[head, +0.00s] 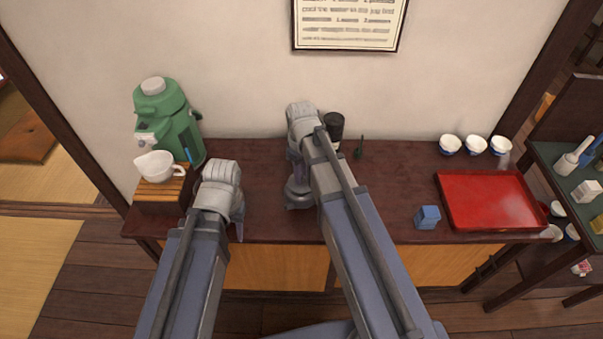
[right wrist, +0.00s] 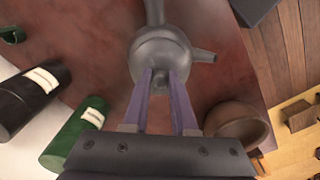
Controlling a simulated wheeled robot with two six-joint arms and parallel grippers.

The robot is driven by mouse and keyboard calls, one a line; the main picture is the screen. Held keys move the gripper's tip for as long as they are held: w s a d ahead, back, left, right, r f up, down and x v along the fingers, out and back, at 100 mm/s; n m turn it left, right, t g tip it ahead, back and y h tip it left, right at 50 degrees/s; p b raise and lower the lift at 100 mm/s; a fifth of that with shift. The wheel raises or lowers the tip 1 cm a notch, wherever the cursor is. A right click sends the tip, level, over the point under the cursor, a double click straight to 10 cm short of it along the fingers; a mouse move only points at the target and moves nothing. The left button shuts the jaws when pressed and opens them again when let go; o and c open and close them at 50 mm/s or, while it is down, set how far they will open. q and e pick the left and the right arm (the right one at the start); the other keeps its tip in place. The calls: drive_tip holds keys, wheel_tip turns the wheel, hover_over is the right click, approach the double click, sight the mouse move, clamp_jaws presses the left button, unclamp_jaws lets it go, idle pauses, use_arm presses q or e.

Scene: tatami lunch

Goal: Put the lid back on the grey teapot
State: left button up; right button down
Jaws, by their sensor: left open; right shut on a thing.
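The grey teapot (head: 298,199) stands on the dark wooden counter, largely hidden behind my right arm in the head view. In the right wrist view the teapot (right wrist: 165,50) shows its round body, a spout to the right and a handle at the top. My right gripper (head: 297,178) is directly above the teapot. In the right wrist view its fingers (right wrist: 160,78) are shut on the lid's grey knob, over the teapot. I cannot tell whether the lid is seated or slightly raised. My left gripper (head: 238,226) is open and empty, left of the teapot.
A black canister (head: 334,128) stands behind the teapot; a green canister (right wrist: 72,135) and brown bowl (right wrist: 238,124) are close by. A green flask (head: 172,122) and white pot (head: 157,165) are left. A blue block (head: 428,217), red tray (head: 490,200) and white cups (head: 476,145) are right.

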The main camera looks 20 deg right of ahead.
drive_tip(key=shift+c, duration=0.8)
unclamp_jaws()
drive_tip(key=shift+r, duration=0.1)
drive_tip(key=shift+r+p, duration=3.45)
drive_tip(key=shift+p, duration=0.1)
clamp_jaws()
drive_tip(key=shift+f+b, duration=0.3)
